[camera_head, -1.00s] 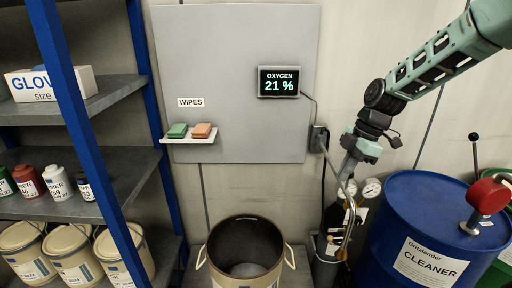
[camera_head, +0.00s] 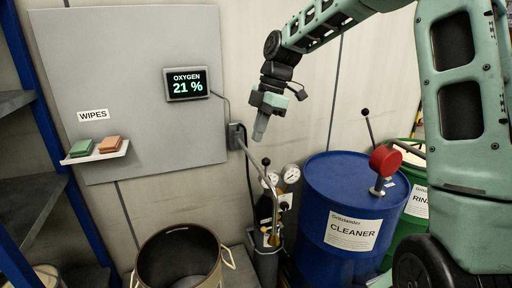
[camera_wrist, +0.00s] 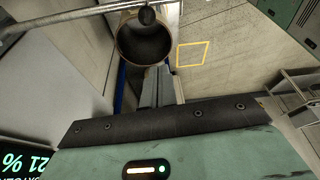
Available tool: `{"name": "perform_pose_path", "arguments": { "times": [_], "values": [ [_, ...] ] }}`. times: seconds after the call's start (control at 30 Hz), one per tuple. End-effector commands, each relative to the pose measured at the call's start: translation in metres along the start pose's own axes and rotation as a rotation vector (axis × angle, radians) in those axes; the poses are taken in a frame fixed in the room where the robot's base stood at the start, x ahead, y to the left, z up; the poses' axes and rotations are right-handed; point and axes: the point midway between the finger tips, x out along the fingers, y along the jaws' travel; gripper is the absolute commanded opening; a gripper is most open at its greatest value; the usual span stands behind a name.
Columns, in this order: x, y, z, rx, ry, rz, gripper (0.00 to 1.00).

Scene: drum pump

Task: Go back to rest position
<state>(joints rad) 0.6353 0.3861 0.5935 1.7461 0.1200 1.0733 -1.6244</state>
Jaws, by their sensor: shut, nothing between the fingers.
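My gripper (camera_head: 261,127) hangs from my arm in front of the wall, to the right of the oxygen display and above the gas bottle with gauges. Its fingers point down and are together, with nothing between them. In the wrist view the shut fingers (camera_wrist: 160,90) show just below the open pot. The gripper touches nothing that I can see.
An open pot (camera_head: 180,262) is at bottom centre. The oxygen display (camera_head: 187,84) and wipes shelf (camera_head: 95,154) are on the wall. Gauges (camera_head: 281,178) stand between.

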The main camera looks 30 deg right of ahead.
Motion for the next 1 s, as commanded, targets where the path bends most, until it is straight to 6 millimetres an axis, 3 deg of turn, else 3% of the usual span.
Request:
{"name": "perform_pose_path", "arguments": {
  "times": [0.67, 0.77, 0.87, 1.0],
  "values": [
    [-0.003, -0.001, -0.002, 0.0, 0.0, -0.002, 0.0],
    [0.012, -0.014, -0.024, 0.032, -0.02, -0.017, 0.0],
    [0.039, -0.042, -0.06, 0.106, -0.06, -0.038, 0.0],
    [0.08, -0.101, -0.108, 0.254, -0.134, -0.046, 0.0]
  ]
}}
